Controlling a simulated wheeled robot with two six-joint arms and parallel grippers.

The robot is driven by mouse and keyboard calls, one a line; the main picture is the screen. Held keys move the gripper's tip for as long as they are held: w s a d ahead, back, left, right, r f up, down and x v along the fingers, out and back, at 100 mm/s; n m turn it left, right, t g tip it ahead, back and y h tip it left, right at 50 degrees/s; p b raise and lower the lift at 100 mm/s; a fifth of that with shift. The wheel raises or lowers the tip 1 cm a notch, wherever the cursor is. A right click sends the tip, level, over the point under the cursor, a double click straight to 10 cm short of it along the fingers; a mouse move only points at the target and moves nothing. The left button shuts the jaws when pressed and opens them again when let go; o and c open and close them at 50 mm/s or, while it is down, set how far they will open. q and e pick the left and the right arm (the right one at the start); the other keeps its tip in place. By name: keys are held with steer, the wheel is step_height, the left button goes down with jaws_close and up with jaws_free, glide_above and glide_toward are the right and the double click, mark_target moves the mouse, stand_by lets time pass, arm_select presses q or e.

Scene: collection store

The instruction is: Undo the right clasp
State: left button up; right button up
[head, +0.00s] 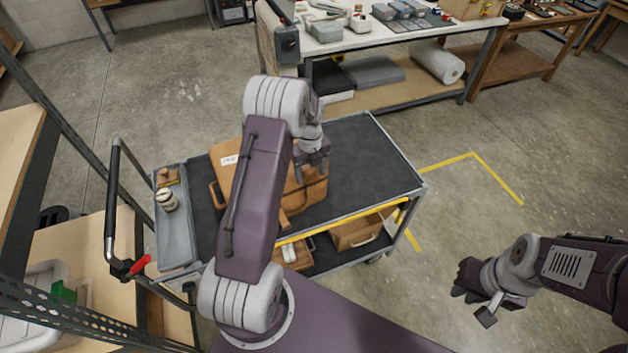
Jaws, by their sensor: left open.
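A brown case (309,194) with a small white label (230,160) lies on the dark top of a grey cart (365,160). My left arm passes over the case and hides its middle. My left gripper (314,170) is open, pointing down over the right part of the case; I cannot tell whether it touches it. The right clasp cannot be made out; the gripper and arm may cover it. My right gripper (475,296) is off to the right above the floor, away from the cart; its jaw opening is unclear.
The cart has a side tray (174,225) with small items and a black handle (112,205). A lower shelf holds a wooden box (358,233). A workbench (350,40) stands behind, shelving at left. The cart top right of the case is clear.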

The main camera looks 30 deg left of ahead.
mark_target(311, 186)
arm_select(q)
steer(key=shift+f, duration=0.1)
steer(key=f, duration=0.1)
steer(key=f+p, duration=0.1)
steer(key=f, duration=0.2)
steer(key=shift+w+f+p, duration=0.15)
steer(key=shift+w+p, duration=0.15)
steer(key=shift+w, duration=0.05)
steer(key=f, duration=0.2)
steer(key=f+p, duration=0.1)
steer(key=f, duration=0.1)
steer(key=shift+s+f, duration=0.2)
steer(key=shift+f, duration=0.1)
steer(key=shift+w+f, duration=0.2)
arm_select(e)
steer(key=r, duration=0.2)
steer(key=shift+w+r, duration=0.3)
steer(key=shift+w, duration=0.05)
arm_select(q)
jaws_close()
